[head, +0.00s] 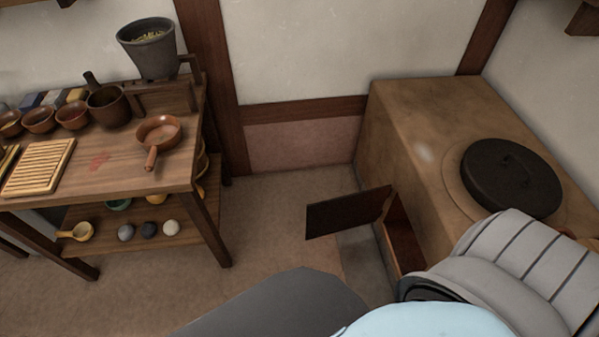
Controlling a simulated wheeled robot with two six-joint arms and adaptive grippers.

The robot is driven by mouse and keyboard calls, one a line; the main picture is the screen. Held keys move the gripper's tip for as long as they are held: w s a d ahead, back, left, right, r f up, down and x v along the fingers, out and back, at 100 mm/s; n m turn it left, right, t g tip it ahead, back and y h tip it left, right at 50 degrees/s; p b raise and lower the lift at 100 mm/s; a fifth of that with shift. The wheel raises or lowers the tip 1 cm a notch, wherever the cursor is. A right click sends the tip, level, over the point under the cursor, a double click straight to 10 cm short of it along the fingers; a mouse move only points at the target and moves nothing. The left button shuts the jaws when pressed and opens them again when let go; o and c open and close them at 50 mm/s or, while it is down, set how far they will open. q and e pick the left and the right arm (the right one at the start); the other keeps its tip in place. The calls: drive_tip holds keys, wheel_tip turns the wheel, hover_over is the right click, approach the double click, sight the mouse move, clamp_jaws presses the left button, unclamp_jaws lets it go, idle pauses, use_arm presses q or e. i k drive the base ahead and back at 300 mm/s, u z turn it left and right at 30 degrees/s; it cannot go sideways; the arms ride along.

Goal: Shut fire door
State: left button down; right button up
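The fire door (347,213) is a dark flat panel on the side of the clay stove (405,140). It stands open, swung out to the left from the firebox opening (402,233), whose reddish-brown inside shows. Nothing touches the visible part of the door. A grey ribbed part and a pale blue part of my own body fill the lower right and hide the stove's near side. Neither of my grippers shows in the head view.
A black lid (511,178) sits on the stove top. A wooden table (120,160) at left holds bowls, a pan (158,133), a slatted board (38,167) and a grey pot (148,48) on a stand. The floor (285,205) between table and door is clear.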

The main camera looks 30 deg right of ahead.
sight(328, 216)
drive_tip(key=z, duration=0.5)
drive_tip(key=i, duration=0.8)
drive_tip(key=z, duration=1.1)
drive_tip(key=i, duration=0.3)
drive_tip(key=z, duration=0.3)
